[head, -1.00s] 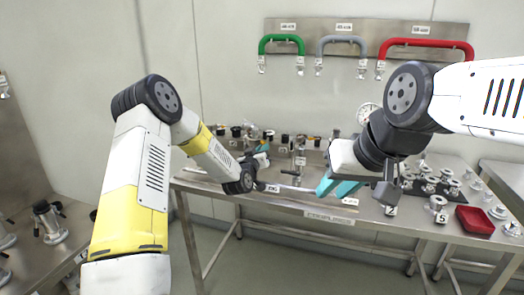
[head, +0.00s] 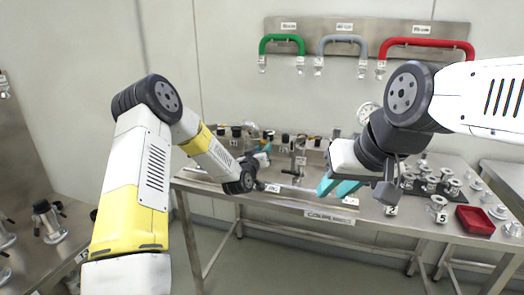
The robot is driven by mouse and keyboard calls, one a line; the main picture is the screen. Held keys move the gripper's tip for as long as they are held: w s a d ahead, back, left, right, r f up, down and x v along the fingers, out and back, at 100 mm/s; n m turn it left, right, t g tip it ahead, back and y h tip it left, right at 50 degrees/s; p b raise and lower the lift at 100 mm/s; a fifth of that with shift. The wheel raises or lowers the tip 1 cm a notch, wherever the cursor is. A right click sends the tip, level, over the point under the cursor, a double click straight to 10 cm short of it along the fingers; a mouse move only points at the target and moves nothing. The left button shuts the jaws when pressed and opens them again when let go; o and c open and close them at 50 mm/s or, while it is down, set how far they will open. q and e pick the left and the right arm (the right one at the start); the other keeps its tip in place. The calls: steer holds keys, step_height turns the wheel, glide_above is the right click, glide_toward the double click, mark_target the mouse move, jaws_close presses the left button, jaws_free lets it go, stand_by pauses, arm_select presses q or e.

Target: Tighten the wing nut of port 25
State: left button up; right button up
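The table (head: 275,199) carries a row of small ports and fittings (head: 300,152) along its back left part. The number labels are too small to read, so I cannot tell which is port 25 or see its wing nut. My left gripper (head: 264,152), with teal fingers, is at the left part of the row, close to the fittings. It is partly hidden behind my own wrist, and its opening cannot be made out. My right gripper (head: 338,188), also teal, is above the middle of the table near the front edge. Its two fingers show apart with nothing visible between them.
A red tray (head: 475,221) sits at the table's right end, beside several metal flanges (head: 438,203). A round gauge (head: 367,112) stands behind my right wrist. Green (head: 282,43), grey (head: 342,43) and red (head: 428,45) hoses hang on the wall panel. The front strip is mostly clear.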

arm_select(q)
steer(key=shift+v, duration=3.95)
steer(key=shift+r, duration=0.1)
